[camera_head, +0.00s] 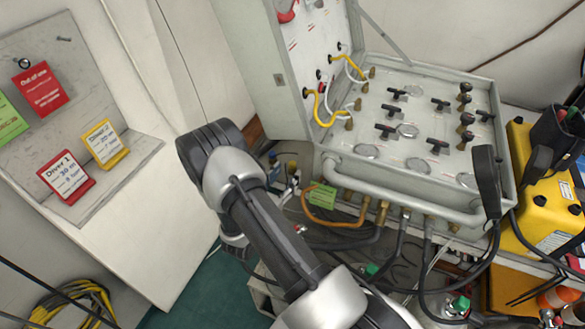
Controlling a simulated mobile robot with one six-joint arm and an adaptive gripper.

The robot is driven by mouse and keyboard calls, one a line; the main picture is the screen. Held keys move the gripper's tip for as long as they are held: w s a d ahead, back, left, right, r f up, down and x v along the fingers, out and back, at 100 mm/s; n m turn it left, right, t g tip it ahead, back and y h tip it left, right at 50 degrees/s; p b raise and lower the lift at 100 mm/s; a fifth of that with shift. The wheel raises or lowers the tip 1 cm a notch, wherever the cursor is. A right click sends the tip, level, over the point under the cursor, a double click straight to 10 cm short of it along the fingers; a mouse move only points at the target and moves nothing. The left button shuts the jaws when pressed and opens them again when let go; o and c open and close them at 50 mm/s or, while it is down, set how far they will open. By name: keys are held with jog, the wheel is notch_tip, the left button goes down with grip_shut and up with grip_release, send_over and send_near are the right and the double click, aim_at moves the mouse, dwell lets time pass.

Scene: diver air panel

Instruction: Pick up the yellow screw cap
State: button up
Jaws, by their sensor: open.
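I cannot make out the yellow screw cap for certain. A small yellow spot (292,165) shows among little dark and blue items on the bench, just left of the air panel case, but it is too small to identify. My arm crosses the middle of the view, with its bend near the leaning white board. My gripper cannot be seen; the arm's own links may hide it. Part of the bench behind the arm is hidden too.
The open grey air panel case (420,76) fills the upper right, with black valve handles and yellow hoses. A yellow box (545,205) stands right of it. An orange hose (322,217) and dark hoses hang in front. Red and yellow tag cards (66,178) sit left.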

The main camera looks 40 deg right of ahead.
aim_at(291, 166)
jog(key=b+x, duration=0.1)
jog(key=x, duration=0.4)
jog(key=shift+w+d+r+b, duration=0.15)
jog(key=shift+w+d+b, duration=0.15)
jog(key=shift+b, duration=0.05)
jog(key=shift+c, duration=0.4)
grip_shut()
